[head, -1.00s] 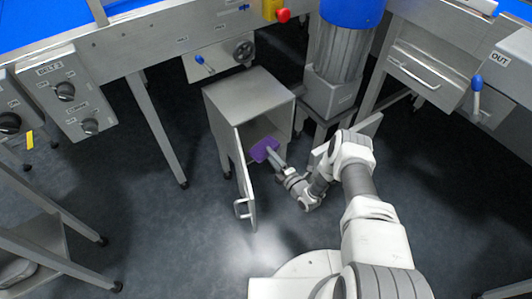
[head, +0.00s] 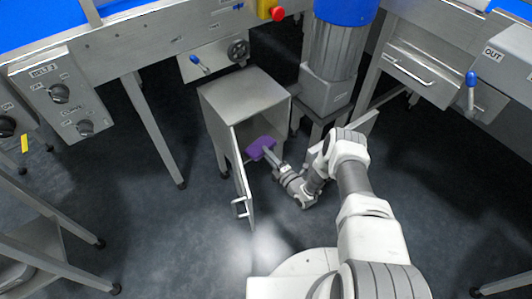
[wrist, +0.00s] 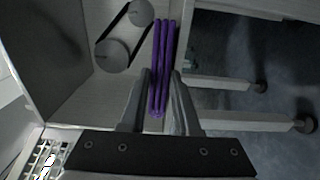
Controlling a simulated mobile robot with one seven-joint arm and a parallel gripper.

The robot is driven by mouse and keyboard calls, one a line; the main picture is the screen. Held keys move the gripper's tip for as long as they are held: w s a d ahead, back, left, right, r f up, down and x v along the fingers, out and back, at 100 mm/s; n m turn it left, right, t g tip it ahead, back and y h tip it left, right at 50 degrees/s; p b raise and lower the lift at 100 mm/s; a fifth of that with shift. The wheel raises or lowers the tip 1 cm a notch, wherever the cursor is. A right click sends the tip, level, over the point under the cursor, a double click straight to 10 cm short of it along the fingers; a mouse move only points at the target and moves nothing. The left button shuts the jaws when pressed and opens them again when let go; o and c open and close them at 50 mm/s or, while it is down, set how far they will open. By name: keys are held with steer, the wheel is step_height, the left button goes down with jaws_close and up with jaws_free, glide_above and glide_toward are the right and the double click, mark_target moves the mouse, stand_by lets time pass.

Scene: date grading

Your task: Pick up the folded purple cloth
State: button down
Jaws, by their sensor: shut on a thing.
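The folded purple cloth (head: 260,148) is at the opening of a small metal cabinet (head: 246,90). My gripper (head: 270,155) reaches in from the right and is shut on the cloth. In the wrist view the cloth (wrist: 163,65) stands edge-on as several purple layers between the two fingers (wrist: 159,100). Its far end sticks out beyond the fingertips. Whether it touches the cabinet floor cannot be told.
The cabinet door (head: 242,180) stands open on the left, with a handle (head: 240,208). A motor with a blue top (head: 335,50) stands right of the cabinet. A pulley and belt (wrist: 113,50) show in the wrist view. Dark floor in front is clear.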

step_height(320, 180, up, 2)
steer(key=shift+r+p, duration=0.25)
steer(key=shift+p, duration=0.75)
steer(key=s+d+r+p, duration=0.5)
steer(key=s+d+p, duration=0.2)
steer(key=s+p, duration=0.2)
steer(key=s, duration=0.2)
steer(key=shift+s+d, duration=0.35)
steer(key=shift+d, duration=0.05)
